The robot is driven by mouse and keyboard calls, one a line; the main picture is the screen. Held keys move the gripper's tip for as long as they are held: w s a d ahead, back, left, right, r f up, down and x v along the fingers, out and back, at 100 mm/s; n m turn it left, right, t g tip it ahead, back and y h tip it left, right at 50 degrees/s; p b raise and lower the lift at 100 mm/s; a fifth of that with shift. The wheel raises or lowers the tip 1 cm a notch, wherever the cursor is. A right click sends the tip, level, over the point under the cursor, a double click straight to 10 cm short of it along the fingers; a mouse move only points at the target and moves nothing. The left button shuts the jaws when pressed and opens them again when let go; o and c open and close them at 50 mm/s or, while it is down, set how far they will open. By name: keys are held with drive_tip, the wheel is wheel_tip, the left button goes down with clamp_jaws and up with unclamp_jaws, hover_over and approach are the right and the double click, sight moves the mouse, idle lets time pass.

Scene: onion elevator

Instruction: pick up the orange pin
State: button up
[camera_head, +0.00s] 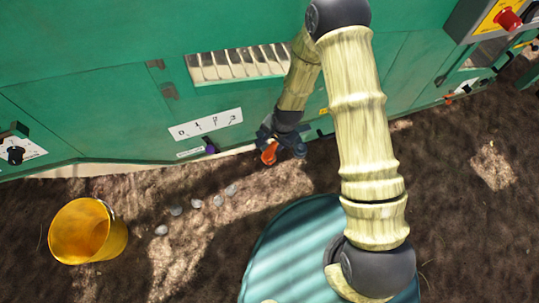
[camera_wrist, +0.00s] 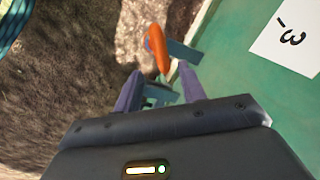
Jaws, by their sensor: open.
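The orange pin (camera_wrist: 157,45) shows in the wrist view just beyond my fingertips, roughly in line with the gap between them. In the head view the orange pin (camera_head: 269,152) is low in front of the green machine, beside my gripper (camera_head: 282,146). My gripper (camera_wrist: 158,74) is open, with its two purple-grey fingers apart. The lower end of the pin is close to the gap, but I cannot tell whether it lies between the fingers. A teal plate (camera_wrist: 184,52) is right beside the pin.
The green machine wall (camera_head: 90,90) stands close behind my gripper, with a numbered label (camera_head: 206,124) on it. A yellow bucket (camera_head: 88,231) stands on the soil at left. Several grey stones (camera_head: 197,203) lie nearby. A red button (camera_head: 508,19) is at upper right.

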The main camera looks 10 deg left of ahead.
sight(270, 148)
drive_tip(key=shift+w+a+f, duration=0.1)
drive_tip(key=shift+a+f, duration=0.05)
drive_tip(key=shift+f, duration=0.55)
drive_tip(key=shift+w+a+f, duration=0.1)
drive_tip(key=shift+f, duration=0.6)
drive_tip(key=shift+s, duration=0.1)
drive_tip(key=shift+w+a+f+b, duration=0.1)
drive_tip(key=shift+a+f+b, duration=0.25)
drive_tip(key=shift+f, duration=0.5)
drive_tip(key=shift+w+a+f+b, duration=0.1)
drive_tip(key=shift+f+b, duration=0.4)
drive_tip(key=shift+f, duration=0.35)
drive_tip(key=shift+w+a+f+b, duration=0.1)
drive_tip(key=shift+a+f+b, duration=0.25)
drive_tip(key=shift+f, duration=0.5)
drive_tip(key=shift+d, duration=0.1)
drive_tip(key=shift+s, duration=0.1)
clamp_jaws()
